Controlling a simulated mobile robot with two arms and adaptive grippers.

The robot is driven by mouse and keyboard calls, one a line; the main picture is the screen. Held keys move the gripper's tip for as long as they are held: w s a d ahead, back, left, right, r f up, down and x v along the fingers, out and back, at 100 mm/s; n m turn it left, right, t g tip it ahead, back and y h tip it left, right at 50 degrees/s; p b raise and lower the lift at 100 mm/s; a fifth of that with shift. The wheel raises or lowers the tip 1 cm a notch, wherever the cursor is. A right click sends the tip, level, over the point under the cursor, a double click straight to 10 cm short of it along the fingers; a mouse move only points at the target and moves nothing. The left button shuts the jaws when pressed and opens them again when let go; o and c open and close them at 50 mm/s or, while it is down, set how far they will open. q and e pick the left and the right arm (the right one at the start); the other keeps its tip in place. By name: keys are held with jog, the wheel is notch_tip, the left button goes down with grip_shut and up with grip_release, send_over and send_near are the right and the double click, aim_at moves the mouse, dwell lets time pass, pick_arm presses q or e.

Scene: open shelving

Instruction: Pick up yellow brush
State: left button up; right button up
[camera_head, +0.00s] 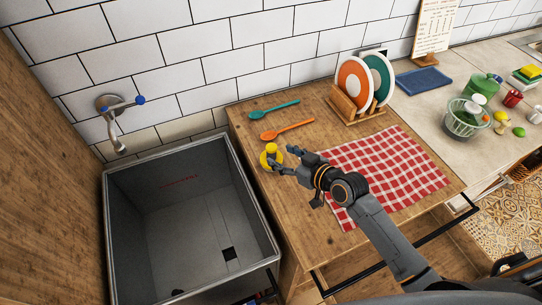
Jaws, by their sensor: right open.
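The yellow brush (272,150) stands on the wooden counter (252,183) close to the sink, with a round base and a small knob on top. My right gripper (272,161) comes in from the lower right, and its open fingers are at the brush, overlapping its front side in the camera_head view. I cannot tell whether the fingers touch it. Part of the brush's base is hidden behind the fingers. My left gripper is not in view.
A deep grey sink (262,202) lies left of the counter. An orange spoon (287,129) and a teal spoon (273,110) lie behind the brush. A red checkered cloth (402,168) and a plate rack (346,105) with plates are to the right.

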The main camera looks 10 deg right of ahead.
aim_at(276, 152)
jog(key=shift+w+a+f, duration=0.1)
jog(key=shift+w+f, duration=0.1)
jog(key=shift+w, duration=0.3)
jog(key=shift+w+f, duration=0.1)
jog(key=shift+w, duration=0.1)
jog(key=shift+w+a+f+p, duration=0.2)
jog(key=shift+w+a+p, duration=0.2)
jog(key=shift+w+p, duration=0.15)
jog(key=x, duration=0.3)
jog(key=shift+f, duration=0.2)
jog(key=shift+w+f, duration=0.15)
jog(key=shift+w, duration=0.1)
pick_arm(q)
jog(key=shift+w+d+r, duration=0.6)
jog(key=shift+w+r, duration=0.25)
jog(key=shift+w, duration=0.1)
pick_arm(e)
jog(key=shift+s, duration=0.1)
jog(key=shift+c, duration=0.4)
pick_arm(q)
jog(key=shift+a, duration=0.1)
pick_arm(e)
grip_shut()
